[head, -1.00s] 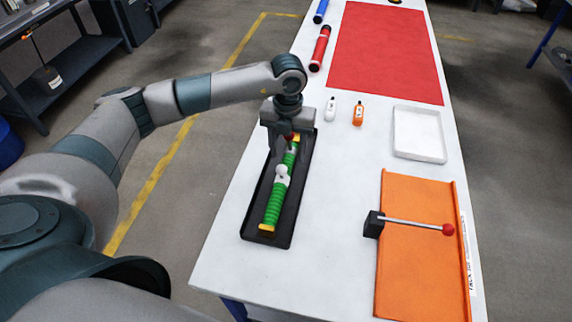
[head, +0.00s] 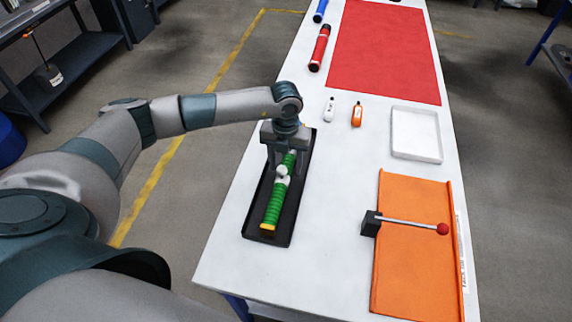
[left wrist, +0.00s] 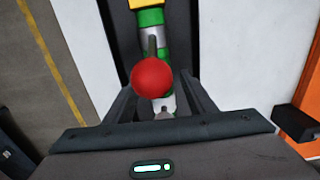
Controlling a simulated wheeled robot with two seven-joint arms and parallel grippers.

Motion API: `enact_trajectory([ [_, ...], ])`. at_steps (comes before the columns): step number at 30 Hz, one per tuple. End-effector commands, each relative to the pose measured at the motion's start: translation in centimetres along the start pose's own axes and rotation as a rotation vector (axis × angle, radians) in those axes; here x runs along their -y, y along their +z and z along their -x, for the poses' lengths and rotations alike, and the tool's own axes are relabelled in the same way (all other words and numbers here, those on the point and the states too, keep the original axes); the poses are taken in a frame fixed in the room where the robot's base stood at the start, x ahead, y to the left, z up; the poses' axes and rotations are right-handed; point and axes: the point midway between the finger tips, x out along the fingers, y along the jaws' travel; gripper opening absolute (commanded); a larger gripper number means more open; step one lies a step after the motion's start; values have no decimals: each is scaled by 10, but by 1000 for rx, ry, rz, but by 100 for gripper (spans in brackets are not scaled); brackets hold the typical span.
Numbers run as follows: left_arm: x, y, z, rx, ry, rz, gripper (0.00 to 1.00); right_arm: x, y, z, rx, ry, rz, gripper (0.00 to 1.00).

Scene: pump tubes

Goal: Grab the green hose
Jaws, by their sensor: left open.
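The green hose (head: 273,207) lies lengthwise in a long black tray (head: 253,222) on the white table. It has white bands, yellow ends and a white knob (head: 282,170) near its middle. My left gripper (head: 286,158) points down over the far part of the hose, hiding some of it. In the left wrist view, the open fingers of my left gripper (left wrist: 158,85) stand on either side of the hose (left wrist: 151,17). A red ball (left wrist: 151,77) on a short lever covers part of the hose there. Contact cannot be told. My right gripper is not in view.
An orange panel (head: 412,270) with a red-knobbed lever (head: 410,224) is at the near right. A white tray (head: 416,155), white bottle (head: 330,109), orange bottle (head: 356,114), red tube (head: 319,48) and red mat (head: 385,55) lie farther back. The table beside the black tray is clear.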

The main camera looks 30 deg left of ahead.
Motion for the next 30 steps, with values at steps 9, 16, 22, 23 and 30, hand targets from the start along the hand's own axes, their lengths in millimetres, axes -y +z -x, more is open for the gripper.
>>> enact_trajectory([
  [9,0,0,-6,1,0,0,50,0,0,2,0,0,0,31],
  [16,0,0,-6,1,0,0,50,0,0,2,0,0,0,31],
  [22,0,0,-6,1,0,0,7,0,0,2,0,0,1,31],
  [23,0,0,-6,1,0,0,0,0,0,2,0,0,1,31],
  [30,0,1,-5,2,-1,1,0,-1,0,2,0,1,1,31],
])
